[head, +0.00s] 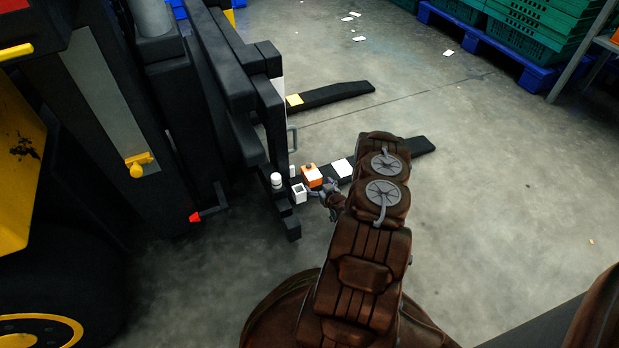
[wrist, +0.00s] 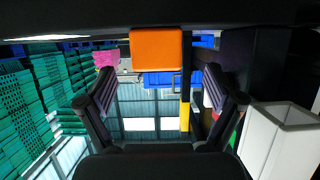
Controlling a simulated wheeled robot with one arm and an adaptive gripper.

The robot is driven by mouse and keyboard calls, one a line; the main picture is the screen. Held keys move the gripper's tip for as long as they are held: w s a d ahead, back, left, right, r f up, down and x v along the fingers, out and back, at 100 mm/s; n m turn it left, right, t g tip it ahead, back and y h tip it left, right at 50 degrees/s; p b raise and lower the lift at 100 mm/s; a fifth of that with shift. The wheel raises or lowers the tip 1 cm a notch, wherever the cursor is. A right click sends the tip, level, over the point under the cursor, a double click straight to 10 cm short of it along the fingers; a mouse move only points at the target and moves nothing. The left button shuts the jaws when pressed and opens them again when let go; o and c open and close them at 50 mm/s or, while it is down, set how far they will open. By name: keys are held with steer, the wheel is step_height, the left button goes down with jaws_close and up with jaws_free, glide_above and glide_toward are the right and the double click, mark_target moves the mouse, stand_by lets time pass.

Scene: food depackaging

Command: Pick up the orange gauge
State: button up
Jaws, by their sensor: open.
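The orange gauge (head: 312,176) is a small orange block with a pale top, sitting on the dark fork of the forklift in the head view. In the wrist view the orange gauge (wrist: 156,48) shows as an orange square at the top, beyond my fingertips and roughly midway between them. My gripper (head: 318,189) is close beside the gauge in the head view, partly hidden by my wrist. In the wrist view my gripper (wrist: 162,86) has its two fingers spread wide with nothing between them. I cannot tell the exact gap to the gauge.
A white open-topped box (wrist: 283,135) stands close to my right finger; it also shows in the head view (head: 298,194). A white cylinder (head: 277,181) and a white block (head: 342,168) sit nearby. The floor to the right is clear.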

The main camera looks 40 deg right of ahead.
mark_target(309, 168)
steer(key=b+x, duration=0.3)
steer(key=x, duration=0.3)
steer(key=shift+s+d+f, duration=0.15)
steer(key=shift+d, duration=0.05)
steer(key=shift+w+d+f, duration=0.1)
steer(key=shift+w+d, duration=0.05)
steer(key=shift+w, duration=0.35)
steer(key=c, duration=1.6)
steer(key=shift+r+p, duration=0.3)
steer(key=shift+r, duration=0.35)
step_height(309, 168, up, 3)
steer(key=shift+w+f+p, duration=0.1)
steer(key=shift+f+p, duration=0.05)
steer(key=shift+p, duration=0.6)
steer(key=s+a+p, duration=0.1)
steer(key=s, duration=0.4)
steer(key=s+a+p, duration=0.1)
steer(key=s+p, duration=0.1)
steer(key=s, duration=0.3)
steer(key=s+a+r+p, duration=0.1)
steer(key=s, duration=0.4)
steer(key=shift+s+a, duration=0.1)
steer(key=shift+s, duration=0.3)
